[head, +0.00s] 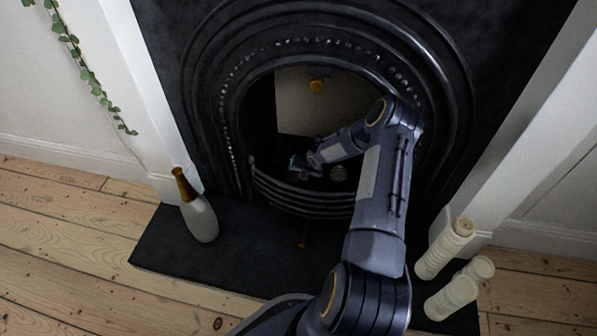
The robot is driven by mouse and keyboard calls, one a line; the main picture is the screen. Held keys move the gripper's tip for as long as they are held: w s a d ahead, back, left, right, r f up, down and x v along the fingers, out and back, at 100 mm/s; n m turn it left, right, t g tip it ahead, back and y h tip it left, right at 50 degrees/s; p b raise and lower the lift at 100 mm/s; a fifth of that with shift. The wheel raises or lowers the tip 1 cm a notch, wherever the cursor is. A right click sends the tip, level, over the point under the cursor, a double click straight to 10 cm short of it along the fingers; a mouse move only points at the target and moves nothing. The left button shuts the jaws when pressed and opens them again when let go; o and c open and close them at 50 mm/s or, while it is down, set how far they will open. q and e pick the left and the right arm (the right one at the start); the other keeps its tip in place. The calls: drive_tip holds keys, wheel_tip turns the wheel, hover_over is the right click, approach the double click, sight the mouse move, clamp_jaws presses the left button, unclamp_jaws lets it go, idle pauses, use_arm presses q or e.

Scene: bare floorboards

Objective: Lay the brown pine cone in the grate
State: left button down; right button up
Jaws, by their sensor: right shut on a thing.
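The black grate (305,198) sits low in the arched fireplace, with curved bars across its front. My right arm reaches over the bars from the lower right. My right gripper (301,168) is inside the fireplace opening, above the grate basket and behind the front bars. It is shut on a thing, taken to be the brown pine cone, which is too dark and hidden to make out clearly. A rounded greyish thing (338,173) lies in the grate just right of the gripper. My left gripper is not in view.
A white and brown vase (199,216) stands at the hearth's left. Cream pillar candles (445,249) stand at its right. The dark hearth slab (235,250) is mostly clear at left.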

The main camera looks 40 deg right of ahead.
drive_tip(key=shift+f, duration=0.45)
drive_tip(key=o, duration=1)
